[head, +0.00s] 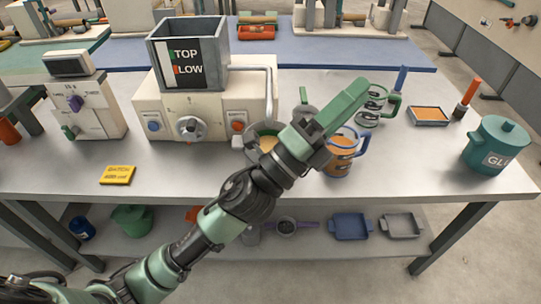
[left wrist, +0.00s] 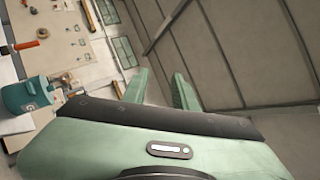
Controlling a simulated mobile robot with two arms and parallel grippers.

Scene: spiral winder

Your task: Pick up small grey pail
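My left gripper (head: 352,98) reaches over the worktable, its fingers pointing up and to the right. In the left wrist view its two green fingers (left wrist: 160,88) stand apart with nothing between them. A round grey container (head: 263,132) with orange-brown contents stands by the winder's front right, partly hidden by my left wrist. It may be the small grey pail, but I cannot tell for sure. Another small grey thing (head: 250,236) on the lower shelf is mostly hidden behind my arm. My right gripper is out of view.
A cream machine with a grey hopper (head: 188,52) stands behind my gripper. A blue-handled mug (head: 338,158), a green-handled mug (head: 370,106), an orange-filled tray (head: 429,115) and a teal pot (head: 497,145) stand right. The table's front left is mostly clear.

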